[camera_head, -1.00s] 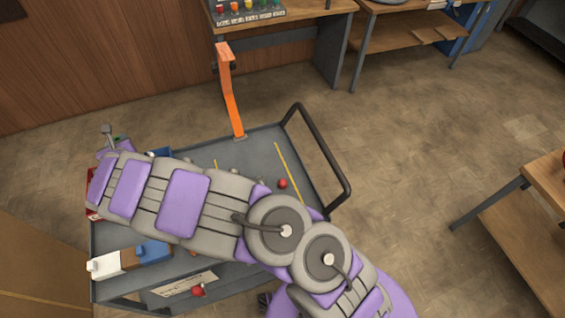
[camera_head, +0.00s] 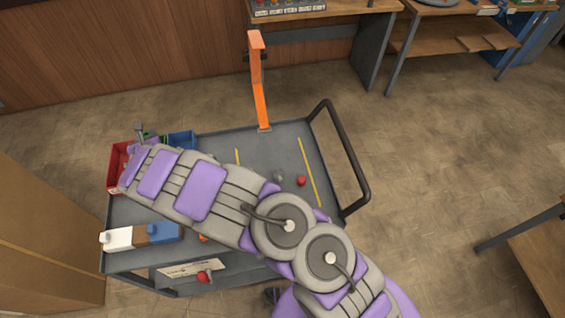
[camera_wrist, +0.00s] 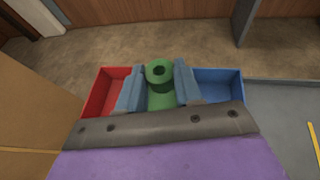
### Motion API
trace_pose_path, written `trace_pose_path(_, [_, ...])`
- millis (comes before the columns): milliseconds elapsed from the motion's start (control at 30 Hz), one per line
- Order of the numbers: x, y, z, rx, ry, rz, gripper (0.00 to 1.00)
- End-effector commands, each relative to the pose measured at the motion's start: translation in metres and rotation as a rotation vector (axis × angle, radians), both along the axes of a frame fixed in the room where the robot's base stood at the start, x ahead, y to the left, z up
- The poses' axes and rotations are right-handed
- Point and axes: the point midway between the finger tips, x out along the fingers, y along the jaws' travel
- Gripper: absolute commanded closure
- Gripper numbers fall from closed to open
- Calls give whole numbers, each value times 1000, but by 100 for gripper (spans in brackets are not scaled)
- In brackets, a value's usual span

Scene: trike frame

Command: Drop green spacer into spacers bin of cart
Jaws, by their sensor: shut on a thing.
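In the wrist view, my gripper (camera_wrist: 158,74) is shut on the green spacer (camera_wrist: 159,72), a ring with a dark hole. The spacer is held above the bins on the cart (camera_head: 223,145). A red bin (camera_wrist: 101,97) shows to the left of my fingers and a blue bin (camera_wrist: 225,92) to the right. More green shows below the spacer; I cannot tell whether it is a bin between them. In the head view, my arm hides most of the bins, and the red bin (camera_head: 116,168) and blue bin (camera_head: 182,139) show partly. No bin label is readable.
An orange upright (camera_head: 259,85) stands at the cart's far edge. A black handle (camera_head: 352,155) is on the right. White (camera_head: 118,238) and blue (camera_head: 165,232) blocks and a red ball (camera_head: 301,181) are on the cart. A brown panel (camera_head: 45,240) stands left, near the cart.

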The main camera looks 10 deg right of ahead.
Motion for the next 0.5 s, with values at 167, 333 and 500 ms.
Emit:
trace_pose_path(167, [-1, 10, -3, -4, -1, 3, 100])
trace_pose_path(333, [-1, 9, -4, -4, 0, 3, 55])
trace_pose_path(500, [-1, 6, -2, -1, 0, 3, 39])
